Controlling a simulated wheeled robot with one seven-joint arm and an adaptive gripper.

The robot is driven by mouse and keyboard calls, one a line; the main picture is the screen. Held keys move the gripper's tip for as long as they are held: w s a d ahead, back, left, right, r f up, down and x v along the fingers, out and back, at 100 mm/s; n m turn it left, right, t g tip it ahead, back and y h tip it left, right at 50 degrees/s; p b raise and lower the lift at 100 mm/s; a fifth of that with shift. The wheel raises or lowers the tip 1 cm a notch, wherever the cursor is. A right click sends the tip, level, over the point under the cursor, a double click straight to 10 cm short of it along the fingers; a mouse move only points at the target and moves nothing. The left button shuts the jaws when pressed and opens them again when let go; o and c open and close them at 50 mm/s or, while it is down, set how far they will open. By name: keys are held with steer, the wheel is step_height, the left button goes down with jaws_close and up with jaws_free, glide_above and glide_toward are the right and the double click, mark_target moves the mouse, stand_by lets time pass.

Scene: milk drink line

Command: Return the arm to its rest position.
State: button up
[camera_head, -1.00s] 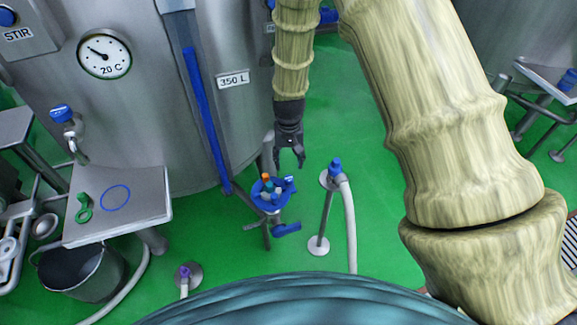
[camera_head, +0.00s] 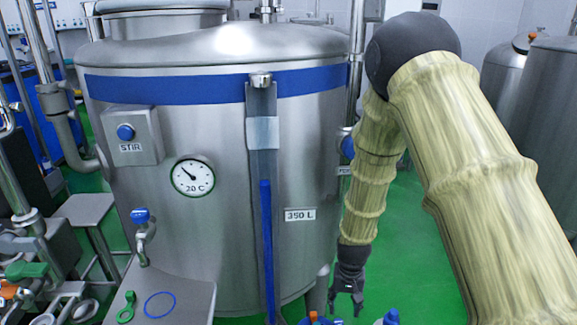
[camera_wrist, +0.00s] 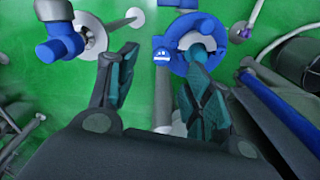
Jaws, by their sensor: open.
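My arm comes down on the right side of the head view, bent at a dark joint. Below the gripper is a blue round holder (camera_wrist: 180,62), partly hidden behind one finger. A teal thing shows in its middle. In the head view, only the top of the holder shows at the bottom edge.
A blue-topped post (camera_head: 389,317) stands right of the gripper; its blue head (camera_wrist: 60,42) is at the wrist view's upper left. A steel shelf (camera_head: 185,290) with a tap and green tag is at the left. Green floor (camera_head: 415,260) is open right of the tank.

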steer(key=s+d+f, duration=0.3)
steer(key=s+f, duration=0.9)
steer(key=s, duration=0.2)
steer(key=s+f+n, duration=0.1)
steer(key=s+f, duration=0.1)
steer(key=s, duration=0.8)
steer(key=s+f+n, duration=0.1)
steer(key=s+f, duration=0.2)
steer(key=s, duration=0.7)
steer(key=shift+s, duration=0.4)
